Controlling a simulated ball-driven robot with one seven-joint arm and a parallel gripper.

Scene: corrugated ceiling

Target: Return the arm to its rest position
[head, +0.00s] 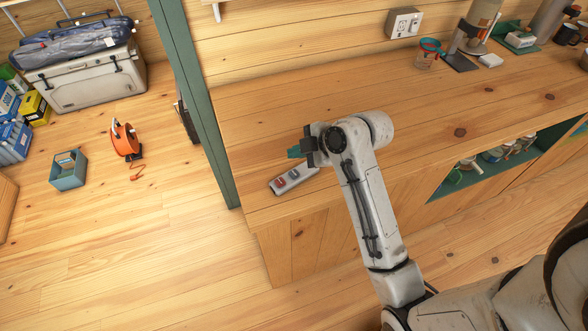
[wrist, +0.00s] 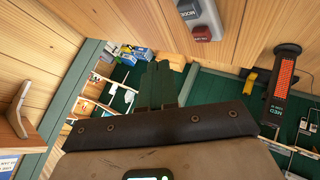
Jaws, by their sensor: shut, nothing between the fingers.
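My gripper (head: 293,153) is at the end of my bent white arm, above the left end of the wooden counter (head: 300,95). Its green fingers are closed together and hold nothing. In the wrist view, the fingers (wrist: 158,85) stand side by side beyond a dark riveted band. A grey switch box (head: 280,183) with a red and a blue-grey button lies on the counter just below the gripper. The switch box also shows at the top of the wrist view (wrist: 208,15), apart from the fingers.
A green post (head: 190,85) rises at the counter's left end. The counter's right holds a teal-rimmed cup (head: 428,55) and other items. On the floor at left are an orange reel (head: 124,138), a grey-blue bin (head: 68,170) and a cooler (head: 90,82). The counter's middle is clear.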

